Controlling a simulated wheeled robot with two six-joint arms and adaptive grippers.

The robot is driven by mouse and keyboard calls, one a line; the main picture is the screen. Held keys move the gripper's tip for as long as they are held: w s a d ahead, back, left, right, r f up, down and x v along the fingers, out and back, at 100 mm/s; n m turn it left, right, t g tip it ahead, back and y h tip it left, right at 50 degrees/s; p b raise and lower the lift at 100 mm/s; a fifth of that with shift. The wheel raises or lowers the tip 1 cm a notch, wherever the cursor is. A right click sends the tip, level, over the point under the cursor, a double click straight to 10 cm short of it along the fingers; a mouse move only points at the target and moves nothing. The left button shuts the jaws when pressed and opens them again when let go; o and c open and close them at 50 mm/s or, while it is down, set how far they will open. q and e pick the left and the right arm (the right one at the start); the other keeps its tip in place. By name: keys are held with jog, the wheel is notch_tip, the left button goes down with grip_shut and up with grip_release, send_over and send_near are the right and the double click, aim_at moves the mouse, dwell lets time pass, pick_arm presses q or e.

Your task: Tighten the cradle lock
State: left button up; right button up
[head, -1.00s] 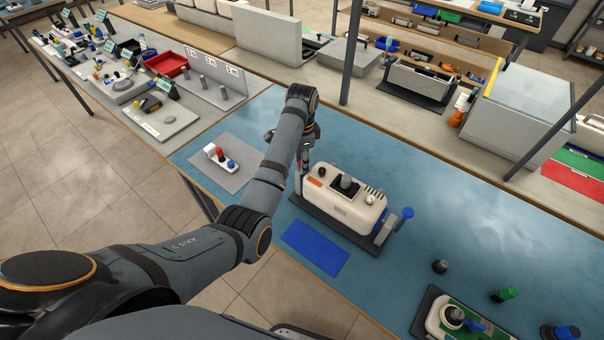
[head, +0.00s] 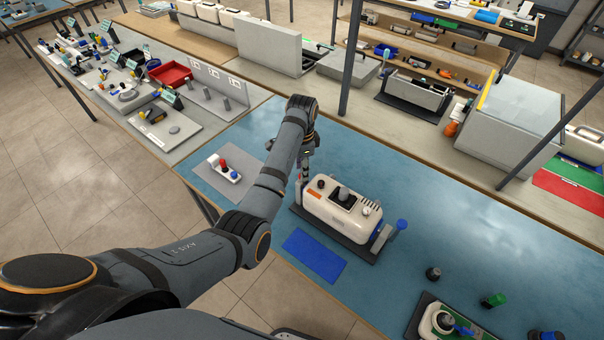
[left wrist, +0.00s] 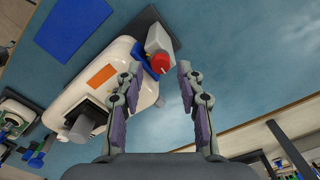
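In the left wrist view, a red knob (left wrist: 160,63) shows on the near end of the white monitor (left wrist: 88,92), beside a grey block and a blue part. My left gripper (head: 304,178) points down at the monitor's left end. In the left wrist view its two fingers (left wrist: 160,68) are apart with nothing held. The red knob appears between the tips, closer to the left finger; contact cannot be told. My right gripper is not in view.
A grey pad with a small white holder with red and blue knobs (head: 228,170) lies left of my arm. A blue sheet (head: 315,256) lies in front of the cradle. Another device (head: 436,318) and loose knobs are at lower right. The mat's right part (head: 480,220) is clear.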

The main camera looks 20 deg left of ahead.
pick_arm(q)
jog(key=shift+f, duration=0.25)
jog(key=shift+f+b, duration=0.3)
jog(key=shift+f, duration=0.75)
jog(key=shift+c, duration=0.3)
jog(key=c, duration=0.7)
jog(key=m+p, duration=0.4)
jog(key=p, duration=0.1)
jog(key=m+p, duration=0.2)
jog(key=shift+r+m+p, duration=0.35)
jog(key=shift+m+p, duration=0.05)
grip_shut()
jog(key=shift+f+m, duration=0.2)
jog(key=shift+m, duration=0.3)
jog(key=shift+f, duration=0.15)
